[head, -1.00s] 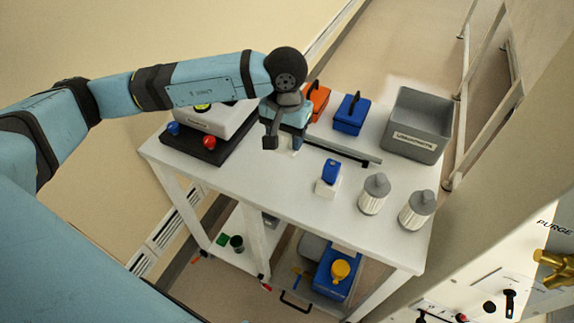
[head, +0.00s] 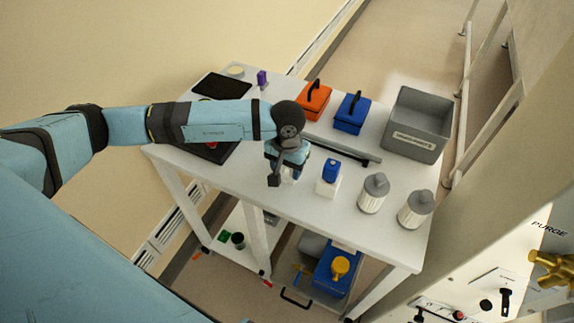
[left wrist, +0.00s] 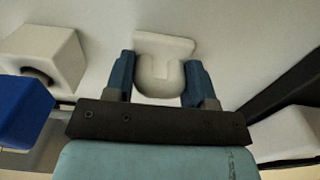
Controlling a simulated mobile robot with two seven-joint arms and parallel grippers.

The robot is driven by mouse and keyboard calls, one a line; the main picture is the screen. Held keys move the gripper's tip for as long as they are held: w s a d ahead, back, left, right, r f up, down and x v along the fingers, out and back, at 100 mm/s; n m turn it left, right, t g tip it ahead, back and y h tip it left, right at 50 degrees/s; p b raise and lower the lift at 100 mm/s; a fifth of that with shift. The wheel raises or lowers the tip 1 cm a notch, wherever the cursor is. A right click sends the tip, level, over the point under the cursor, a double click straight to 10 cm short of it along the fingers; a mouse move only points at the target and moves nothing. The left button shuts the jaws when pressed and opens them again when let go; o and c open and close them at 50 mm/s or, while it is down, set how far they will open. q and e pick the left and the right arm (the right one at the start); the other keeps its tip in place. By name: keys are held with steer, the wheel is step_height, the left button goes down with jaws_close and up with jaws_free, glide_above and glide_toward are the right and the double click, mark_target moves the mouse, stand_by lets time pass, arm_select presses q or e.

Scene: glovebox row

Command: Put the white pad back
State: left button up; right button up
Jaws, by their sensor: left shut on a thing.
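My left gripper (head: 281,178) is over the white table, between the black tray and the blue-capped bottle. In the left wrist view, my left gripper (left wrist: 160,82) has its two blue fingers on either side of a small white piece (left wrist: 158,72), which I take to be the white pad. It has a flat plate and a rounded, U-shaped front, and the gripper is shut on it. In the head view the pad is mostly hidden by the gripper. I cannot tell whether it touches the table. My right gripper is not in view.
A black mat (head: 222,86) lies at the back left.

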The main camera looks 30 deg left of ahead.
arm_select(q)
steer(key=shift+f+b, duration=0.2)
steer(key=shift+b, duration=0.1)
steer(key=o, duration=1)
steer(key=shift+r, duration=0.1)
steer(key=shift+r+p, duration=0.3)
steer(key=shift+p, duration=0.2)
step_height(320, 180, up, 12)
steer(key=shift+f+b, duration=0.15)
steer(key=shift+b, duration=0.95)
